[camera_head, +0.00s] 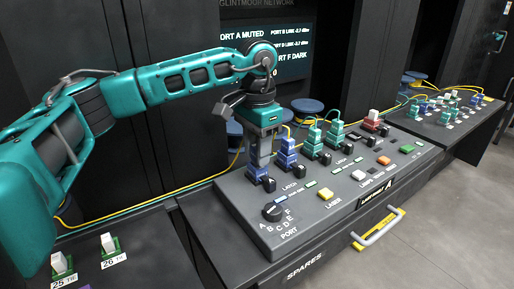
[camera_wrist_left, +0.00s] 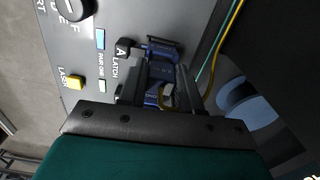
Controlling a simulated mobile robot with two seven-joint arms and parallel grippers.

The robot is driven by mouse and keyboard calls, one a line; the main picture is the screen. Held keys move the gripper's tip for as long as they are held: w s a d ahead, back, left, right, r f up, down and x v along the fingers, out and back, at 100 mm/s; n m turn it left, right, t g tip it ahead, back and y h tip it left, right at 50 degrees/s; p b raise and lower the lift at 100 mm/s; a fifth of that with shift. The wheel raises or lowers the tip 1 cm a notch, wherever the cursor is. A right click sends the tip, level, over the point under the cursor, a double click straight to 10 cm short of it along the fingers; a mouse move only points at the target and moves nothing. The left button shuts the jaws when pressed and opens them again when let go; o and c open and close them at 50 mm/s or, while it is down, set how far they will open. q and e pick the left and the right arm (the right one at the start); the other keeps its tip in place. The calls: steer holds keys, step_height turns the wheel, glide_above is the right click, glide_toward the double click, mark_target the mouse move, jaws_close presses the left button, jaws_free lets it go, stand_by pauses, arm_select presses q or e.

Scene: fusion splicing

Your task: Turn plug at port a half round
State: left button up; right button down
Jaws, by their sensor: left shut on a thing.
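The blue plug at port A (camera_head: 256,172) stands in the left end of the sloped grey panel (camera_head: 330,225). It also shows in the left wrist view (camera_wrist_left: 160,72), partly hidden between the fingers. My left gripper (camera_head: 259,158) comes down from above and is shut on this plug; its fingers also show in the left wrist view (camera_wrist_left: 155,88). The black latch knob A (camera_head: 268,184) sits just in front of the plug, and also shows in the left wrist view (camera_wrist_left: 126,48). The wall screen (camera_head: 290,50) reads PORT A MUTED. My right gripper is not in view.
A second blue plug (camera_head: 286,155) stands close to the right, with green plugs (camera_head: 314,140) beyond. A port dial (camera_head: 272,212) and yellow laser button (camera_head: 325,194) sit in front. Yellow cables (camera_head: 150,203) run behind. A drawer handle (camera_head: 378,230) sticks out at the front.

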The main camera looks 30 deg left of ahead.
arm_select(q)
steer(key=shift+f, duration=0.35)
steer(key=o, duration=1)
steer(key=shift+r, duration=0.15)
step_height(320, 180, up, 13)
steer(key=shift+f+p, duration=0.15)
steer(key=shift+p, duration=0.25)
